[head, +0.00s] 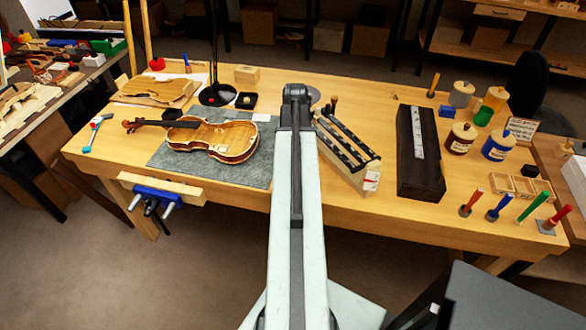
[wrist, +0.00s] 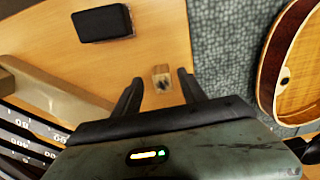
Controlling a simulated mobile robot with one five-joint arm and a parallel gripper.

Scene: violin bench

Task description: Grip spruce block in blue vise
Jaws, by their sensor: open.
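My gripper (wrist: 160,82) is open, pointing down over the bench. A small pale wood block (wrist: 162,74) with a darker patch shows between its fingertips in the wrist view; it looks like the spruce block. No finger touches it visibly, and its height below the tips is hard to judge. My arm hides that spot in the head view. The blue vise (head: 158,195) is on the bench's front edge at left, with a long wooden jaw (head: 163,188) and grey handles. Another pale block (head: 247,74) stands at the back of the bench.
A violin (head: 218,138) lies on a grey mat (head: 185,160), left of my arm. A rack with black strips (head: 345,145) stands right of it. A black block (wrist: 103,22) lies near the small wood block. Jars and coloured-handled tools fill the right end.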

